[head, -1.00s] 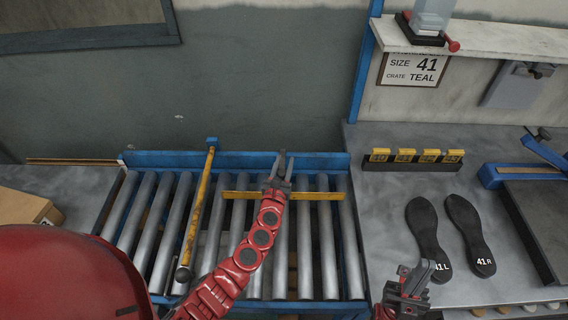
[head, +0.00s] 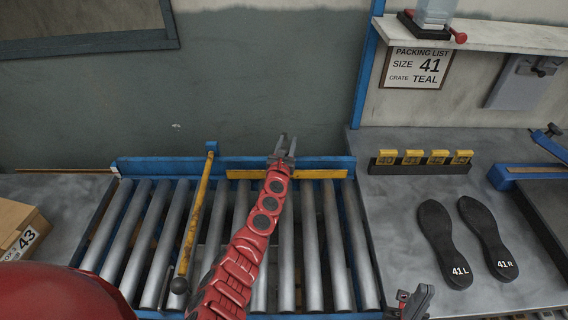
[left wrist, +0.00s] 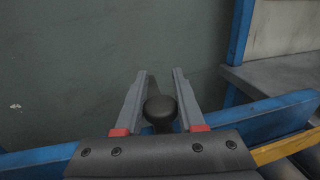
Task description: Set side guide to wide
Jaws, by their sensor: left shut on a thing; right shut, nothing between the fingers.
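The side guide is a yellow bar (head: 320,174) lying across the roller conveyor (head: 312,250). It sits at the far end, close against the blue back rail. My left gripper (head: 287,140) reaches over the middle of the bar. In the left wrist view a dark round knob (left wrist: 160,110) sits between its fingers, and the gripper is shut on it. The yellow bar also shows at the lower right of that view (left wrist: 285,150). My right gripper (head: 416,298) is shut and empty at the bottom edge, partly cut off.
A second yellow bar (head: 197,215) with a dark ball end runs lengthwise over the rollers, left of my left arm. A bench (head: 390,215) on the right carries two black soles (head: 445,243) and a rack of yellow number tags (head: 420,168). A cardboard box (head: 18,225) stands at left.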

